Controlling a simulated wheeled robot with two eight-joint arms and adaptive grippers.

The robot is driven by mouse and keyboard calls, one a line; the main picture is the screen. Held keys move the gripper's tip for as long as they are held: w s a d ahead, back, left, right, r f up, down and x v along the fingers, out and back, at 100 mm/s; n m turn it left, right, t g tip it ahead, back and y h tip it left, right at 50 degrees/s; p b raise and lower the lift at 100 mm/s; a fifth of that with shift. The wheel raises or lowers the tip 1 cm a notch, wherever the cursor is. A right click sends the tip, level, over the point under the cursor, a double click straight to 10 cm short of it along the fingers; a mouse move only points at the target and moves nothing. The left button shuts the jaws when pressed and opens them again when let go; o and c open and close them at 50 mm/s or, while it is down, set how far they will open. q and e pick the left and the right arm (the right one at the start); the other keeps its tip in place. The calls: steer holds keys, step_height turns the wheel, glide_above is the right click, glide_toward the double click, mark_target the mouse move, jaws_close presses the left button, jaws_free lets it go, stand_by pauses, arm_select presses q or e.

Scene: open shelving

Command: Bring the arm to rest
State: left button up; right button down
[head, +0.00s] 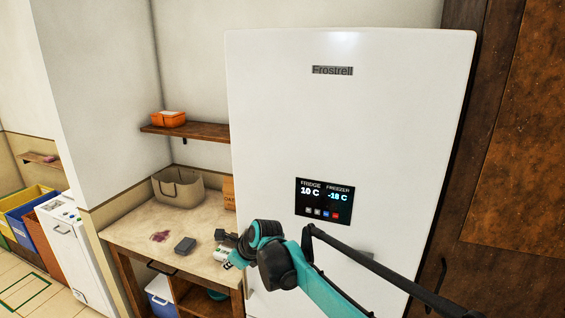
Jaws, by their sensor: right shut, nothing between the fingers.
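My right arm (320,283), teal and black, comes in from the lower right in front of the white fridge (400,130). It is bent, with its dark joint in front of the fridge's lower left edge. My right gripper (231,262) is shut and empty at the right end of the counter, partly hidden behind the arm's wrist. I cannot tell whether it touches the counter or the small things beside it. My left gripper is not in view.
The counter (130,232) bears a beige basket (178,188), a dark grey block (185,245) and a pinkish item (159,236). An orange box (168,118) sits on the wall shelf (205,131). A brown wooden panel (465,140) stands right of the fridge. Coloured bins (28,208) stand far left.

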steer(key=s+d+n+t+h+b, duration=0.1)
steer(key=s+d+n, duration=0.25)
steer(key=d, duration=0.45)
steer(key=s+d+n+h+b, duration=0.1)
steer(key=s+d+n+b, duration=0.2)
steer(key=d, duration=0.5)
steer(key=s+d+f+n+h+b, duration=0.1)
steer(key=s+d+f+n, duration=0.3)
steer(key=s+d, duration=0.3)
steer(key=s+d+f+n+h+b, duration=0.1)
steer(key=s+d+f+n+h, duration=0.1)
steer(key=s+d+f+n, duration=0.2)
steer(key=s+d+f+n+t+h+b, duration=0.1)
steer(key=s+d+f+n+b, duration=0.1)
steer(key=s+d+f+n, duration=0.2)
steer(key=s+d+n, duration=0.3)
steer(key=s+d, duration=0.3)
steer(key=s, duration=0.1)
steer(key=shift+s+f+n, duration=0.35)
steer(key=shift+s+f, duration=0.05)
